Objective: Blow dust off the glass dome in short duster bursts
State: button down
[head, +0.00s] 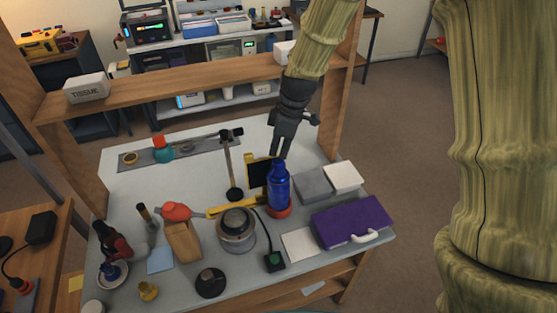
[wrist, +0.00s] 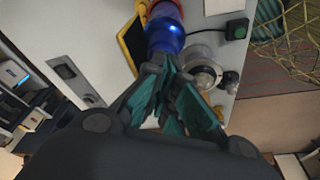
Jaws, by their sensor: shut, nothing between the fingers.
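A round metal housing (head: 237,228) with what looks like the glass dome on top stands mid-table in the head view. The dome (wrist: 203,78) also shows in the wrist view, just beyond my fingers. A blue bottle-like can (head: 278,190), possibly the duster, stands upright on a red base (head: 279,211) to the right of the housing. In the wrist view the can (wrist: 165,38) is above the fingertips. My gripper (head: 279,151) is shut and empty, pointing down just behind the can's top. I cannot tell whether it touches the can. Dust is too fine to see.
A dark yellow-framed panel (head: 259,171) and a stand (head: 231,170) are close to the can. A purple case (head: 352,222) lies at right. A wooden shelf beam (head: 175,88) crosses behind.

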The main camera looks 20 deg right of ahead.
aim_at(278, 162)
jog(key=shift+f, duration=0.3)
dwell(0.4)
jog(key=shift+f+b, duration=0.55)
jog(key=shift+f, duration=0.35)
jog(key=shift+r, duration=0.15)
dwell(0.7)
jog(key=shift+r+p, duration=1.35)
jog(key=shift+r, duration=0.1)
jog(key=shift+f, duration=0.25)
dwell(2.4)
jog(key=shift+f+b, duration=0.7)
jog(key=shift+f, duration=0.55)
